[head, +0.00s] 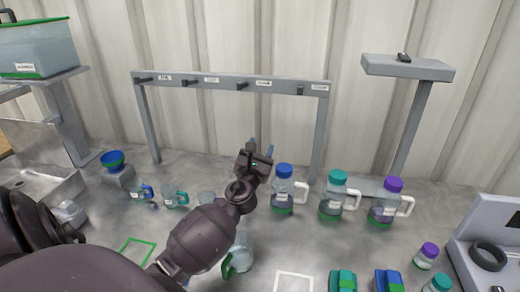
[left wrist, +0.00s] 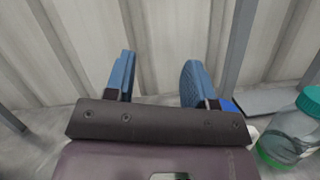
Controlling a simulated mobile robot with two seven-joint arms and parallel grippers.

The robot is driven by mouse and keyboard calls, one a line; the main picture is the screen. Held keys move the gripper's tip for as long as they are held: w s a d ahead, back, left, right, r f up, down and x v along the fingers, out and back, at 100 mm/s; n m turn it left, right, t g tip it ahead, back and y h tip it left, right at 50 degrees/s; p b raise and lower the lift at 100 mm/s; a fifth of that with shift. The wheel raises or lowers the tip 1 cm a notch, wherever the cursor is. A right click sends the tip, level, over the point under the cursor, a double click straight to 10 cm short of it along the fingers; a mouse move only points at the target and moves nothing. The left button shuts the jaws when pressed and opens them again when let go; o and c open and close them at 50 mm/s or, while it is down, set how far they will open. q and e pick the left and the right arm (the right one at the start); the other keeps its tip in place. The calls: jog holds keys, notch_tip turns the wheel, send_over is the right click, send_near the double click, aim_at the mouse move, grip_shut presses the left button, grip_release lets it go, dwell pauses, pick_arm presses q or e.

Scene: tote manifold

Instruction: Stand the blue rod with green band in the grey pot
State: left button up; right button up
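I cannot make out a blue rod with a green band or a grey pot in either view. My left gripper (head: 260,148) is raised above the table, in front of the grey rack and up-left of the blue-lidded bottle. In the left wrist view its two blue fingers (left wrist: 158,82) stand wide apart with nothing between them, so it is open and empty. My left arm hides part of the table. My right gripper is not in view.
A grey rack (head: 228,80) and a grey stand (head: 408,67) rise behind. Blue-lidded (head: 284,190), teal-lidded (head: 338,193) and purple-lidded (head: 389,200) handled bottles stand at right. White (head: 294,275) and green outlines mark the table.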

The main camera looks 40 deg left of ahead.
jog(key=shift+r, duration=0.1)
pick_arm(q)
jog(key=r+b+v, duration=0.1)
jog(key=v, duration=1)
jog(key=shift+s+d, duration=0.2)
jog(key=shift+s, duration=0.2)
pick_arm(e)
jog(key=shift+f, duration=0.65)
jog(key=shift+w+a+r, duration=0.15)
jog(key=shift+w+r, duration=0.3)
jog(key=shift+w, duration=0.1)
pick_arm(q)
jog(key=shift+f, duration=0.1)
